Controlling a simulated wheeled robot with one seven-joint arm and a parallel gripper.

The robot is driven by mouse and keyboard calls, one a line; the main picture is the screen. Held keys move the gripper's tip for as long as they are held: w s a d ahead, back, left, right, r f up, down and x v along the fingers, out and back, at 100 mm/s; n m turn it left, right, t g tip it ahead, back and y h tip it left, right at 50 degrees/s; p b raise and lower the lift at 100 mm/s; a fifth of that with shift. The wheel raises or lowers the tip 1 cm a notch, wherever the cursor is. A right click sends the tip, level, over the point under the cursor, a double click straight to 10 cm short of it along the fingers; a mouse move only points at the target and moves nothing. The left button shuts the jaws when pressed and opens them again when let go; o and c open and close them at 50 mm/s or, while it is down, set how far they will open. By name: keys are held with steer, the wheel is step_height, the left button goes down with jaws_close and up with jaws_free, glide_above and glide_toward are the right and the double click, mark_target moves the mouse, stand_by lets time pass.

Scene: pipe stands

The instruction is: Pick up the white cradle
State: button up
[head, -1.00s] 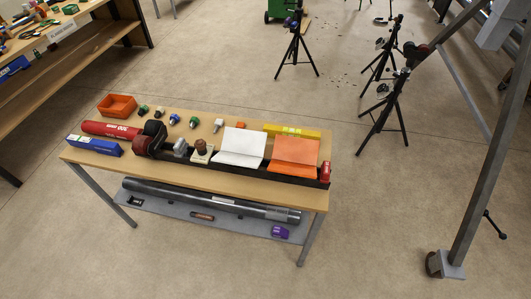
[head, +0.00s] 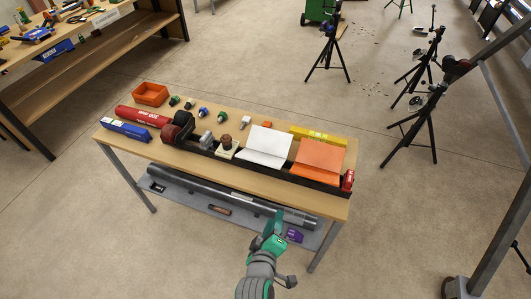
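The white cradle (head: 264,146) looks like a bent white sheet, with a raised back and a sloping front. It sits on the wooden table top, at the dark tray along the front, just left of a similar orange cradle (head: 319,158). My gripper (head: 274,224), with green parts on a grey arm, is at the bottom middle of the head view. It appears in front of the table's lower shelf, below the white cradle in the picture and clearly apart from it. Its fingers are too small and edge-on to tell whether they are open.
The dark tray (head: 290,179) also holds clamps and a brown knob on a pale block (head: 227,148). A yellow level (head: 312,134) lies behind the cradles. The lower shelf bears a long grey pipe (head: 240,197). Tripod stands (head: 418,130) are at right; floor before the table is clear.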

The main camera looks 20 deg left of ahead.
steer(key=w+a+r+n, duration=0.2)
steer(key=w+a+r, duration=0.3)
steer(key=w, duration=0.1)
steer(key=n+g+h, duration=0.1)
steer(key=n+h, duration=0.1)
glide_toward(265, 154)
steer(key=x, duration=0.5)
steer(key=shift+f, duration=0.2)
steer(key=shift+c, duration=0.3)
jaws_close()
steer(key=shift+a+r, duration=0.1)
stand_by(0.9)
